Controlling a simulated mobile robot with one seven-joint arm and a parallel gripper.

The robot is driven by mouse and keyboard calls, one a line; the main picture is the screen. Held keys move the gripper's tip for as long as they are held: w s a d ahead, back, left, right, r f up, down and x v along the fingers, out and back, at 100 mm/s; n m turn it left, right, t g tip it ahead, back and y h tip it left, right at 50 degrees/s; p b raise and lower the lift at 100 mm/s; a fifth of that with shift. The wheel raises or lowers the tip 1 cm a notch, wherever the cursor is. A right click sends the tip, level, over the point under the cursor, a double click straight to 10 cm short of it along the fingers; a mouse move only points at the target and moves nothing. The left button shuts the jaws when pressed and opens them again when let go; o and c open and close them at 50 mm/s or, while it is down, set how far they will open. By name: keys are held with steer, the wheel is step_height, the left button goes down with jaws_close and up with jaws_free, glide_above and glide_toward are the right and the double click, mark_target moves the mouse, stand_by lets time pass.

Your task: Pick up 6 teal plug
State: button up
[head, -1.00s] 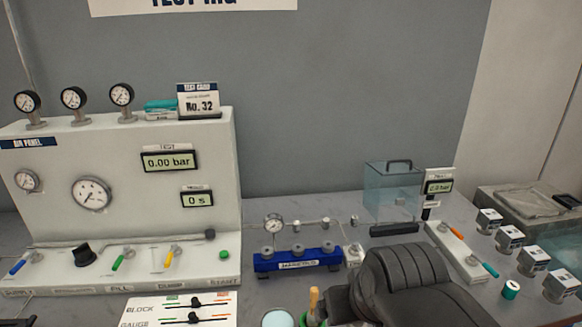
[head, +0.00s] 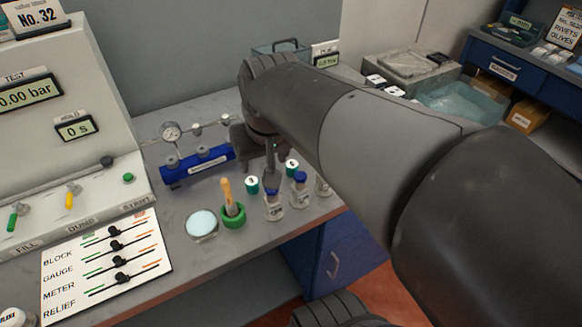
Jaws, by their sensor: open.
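Two small teal plugs with pale tops stand on the grey bench in the head view: one teal plug (head: 252,185) left of my gripper's lower finger, another teal plug (head: 291,168) just right of it. Their markings are too small to read, so I cannot tell which is number 6. My gripper (head: 260,163) points down above the bench between and behind them, open. I see nothing held in it. My forearm hides the bench behind and to the right.
Blue-capped jars (head: 273,205) stand close in front of the plugs. A green cup with a wooden-handled tool (head: 232,212) and a round dish (head: 202,224) are to the left. A blue manifold (head: 197,163) stands behind. The bench's front edge is near.

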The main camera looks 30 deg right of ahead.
steer(key=w+d+f+m+g, duration=0.2)
steer(key=w+d+f, duration=0.1)
steer(key=w+d, duration=0.4)
steer(key=m+g, duration=0.1)
steer(key=g, duration=0.1)
glide_above(292, 164)
step_height(292, 164, down, 4)
step_height(292, 164, down, 11)
steer(key=shift+f, duration=0.15)
steer(key=c, duration=1.1)
